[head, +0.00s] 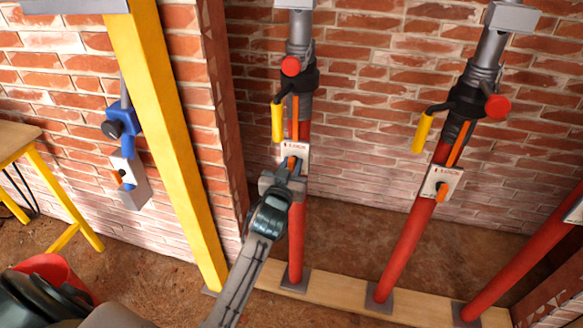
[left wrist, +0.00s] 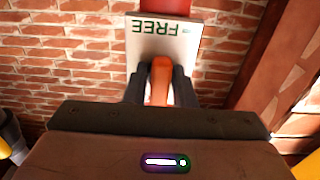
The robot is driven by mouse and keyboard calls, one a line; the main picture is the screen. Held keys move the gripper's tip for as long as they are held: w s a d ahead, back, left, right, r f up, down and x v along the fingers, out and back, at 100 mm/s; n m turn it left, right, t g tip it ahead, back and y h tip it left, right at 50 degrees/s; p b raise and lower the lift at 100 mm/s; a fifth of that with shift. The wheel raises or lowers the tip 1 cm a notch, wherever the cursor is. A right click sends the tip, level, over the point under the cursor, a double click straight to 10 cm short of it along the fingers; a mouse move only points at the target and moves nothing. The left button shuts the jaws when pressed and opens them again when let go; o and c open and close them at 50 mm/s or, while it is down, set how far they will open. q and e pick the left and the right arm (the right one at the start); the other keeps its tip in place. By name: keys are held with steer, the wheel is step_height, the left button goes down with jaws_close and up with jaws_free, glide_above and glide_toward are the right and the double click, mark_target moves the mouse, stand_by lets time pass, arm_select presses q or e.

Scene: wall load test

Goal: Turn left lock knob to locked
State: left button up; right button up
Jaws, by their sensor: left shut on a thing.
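The left lock knob (head: 291,162) is a small orange handle on a white plate (head: 302,150) on the left red prop (head: 297,235). My left gripper (head: 285,178) is shut on this knob, its fingers on either side of it. In the left wrist view the orange knob (left wrist: 160,85) stands between the two dark fingers (left wrist: 160,92), and the plate (left wrist: 165,38) shows the word FREE upside down. Small red lettering shows at the plate's top in the head view. The knob's tip is partly hidden by the gripper. My right gripper is not in view.
A second red prop (head: 405,250) to the right carries a similar plate and orange knob (head: 441,190). Yellow-handled cranks (head: 278,123) hang above the plates. A yellow post (head: 168,130) stands left. A blue device (head: 122,120) is on the brick wall.

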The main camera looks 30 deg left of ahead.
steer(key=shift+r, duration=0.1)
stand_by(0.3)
arm_select(q)
steer(key=o, duration=0.8)
steer(key=s, duration=0.3)
steer(key=s+d, duration=0.1)
steer(key=s, duration=0.3)
steer(key=s+d, duration=0.1)
steer(key=s, duration=0.2)
steer(key=shift+s, duration=0.35)
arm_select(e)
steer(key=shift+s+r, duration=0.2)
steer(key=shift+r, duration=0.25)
arm_select(q)
steer(key=shift+f, duration=0.1)
